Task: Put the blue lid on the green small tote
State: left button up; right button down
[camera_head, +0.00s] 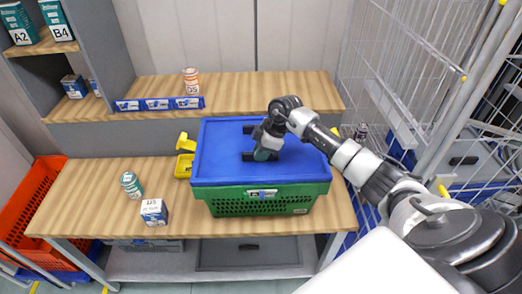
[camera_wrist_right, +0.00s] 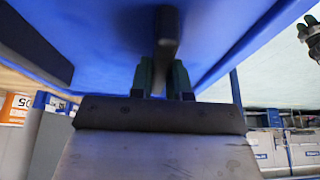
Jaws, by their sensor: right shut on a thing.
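The green small tote (camera_head: 275,206) stands on the wooden table. The blue lid (camera_head: 222,160) lies over the tote's top in the head view, and its outline roughly matches the tote. I cannot tell whether it is fully seated. My right gripper (camera_head: 259,152) is over the middle of the lid, shut on a dark handle of it. In the right wrist view the lid (camera_wrist_right: 235,30) fills the top, and the gripper's fingers (camera_wrist_right: 161,75) close around the dark handle.
A teal can (camera_head: 131,185) and a white-blue box (camera_head: 154,212) stand on the table left of the tote. A yellow item (camera_head: 185,157) sits beside the lid. A shelf (camera_head: 230,92) is behind. A wire cage (camera_head: 395,60) stands right. An orange tote (camera_head: 32,205) is at left.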

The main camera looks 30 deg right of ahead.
jog(key=shift+a+f, duration=0.1)
jog(key=shift+f, duration=0.15)
dwell(0.5)
jog(key=c, duration=1)
grip_release()
jog(key=b+v, duration=0.2)
jog(key=v, duration=0.8)
jog(key=shift+s+r, duration=0.15)
jog(key=shift+r, duration=0.2)
